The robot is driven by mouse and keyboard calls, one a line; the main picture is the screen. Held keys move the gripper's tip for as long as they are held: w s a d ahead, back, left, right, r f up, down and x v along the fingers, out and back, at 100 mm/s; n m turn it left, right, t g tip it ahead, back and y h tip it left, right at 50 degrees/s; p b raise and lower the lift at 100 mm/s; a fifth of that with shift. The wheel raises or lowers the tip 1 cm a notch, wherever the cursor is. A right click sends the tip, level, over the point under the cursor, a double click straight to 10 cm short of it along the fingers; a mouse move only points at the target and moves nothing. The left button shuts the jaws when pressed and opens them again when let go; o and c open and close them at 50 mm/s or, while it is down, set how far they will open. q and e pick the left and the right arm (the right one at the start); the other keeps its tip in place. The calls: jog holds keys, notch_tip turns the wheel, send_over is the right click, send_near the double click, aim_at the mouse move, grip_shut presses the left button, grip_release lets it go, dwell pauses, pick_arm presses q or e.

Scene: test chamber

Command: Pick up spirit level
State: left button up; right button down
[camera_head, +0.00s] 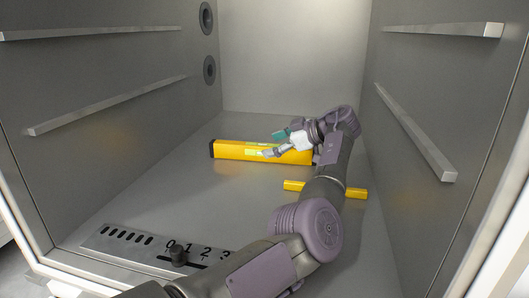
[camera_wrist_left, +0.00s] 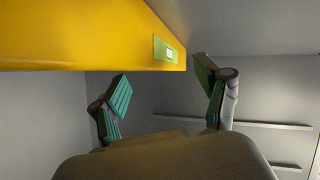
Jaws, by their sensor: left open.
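The spirit level (camera_head: 233,149) is a long yellow bar with green vials and a dark left end. It lies across the chamber floor toward the back. My left gripper (camera_head: 275,144) is open at the level's right half, its fingers pointing left and overlapping the level in the head view. In the left wrist view, the level (camera_wrist_left: 80,35) with a green vial fills the upper left, close to the open teal-padded fingers (camera_wrist_left: 164,92). Nothing shows clamped between them. I cannot tell whether a finger touches the level. My forearm and wrist hide its right end. My right gripper is not in view.
A thinner yellow bar (camera_head: 357,193) lies nearer, partly hidden behind my arm. Side walls carry metal rails (camera_head: 415,133). A numbered slider plate (camera_head: 140,246) sits at the chamber's front edge. The floor left of the level's front is clear.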

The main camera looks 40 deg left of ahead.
aim_at(265, 146)
pick_arm(q)
jog(key=x, duration=0.4)
jog(key=shift+a+f, duration=0.1)
jog(key=shift+a, duration=0.2)
jog(key=shift+c, duration=0.2)
jog(key=shift+s, duration=0.1)
grip_shut()
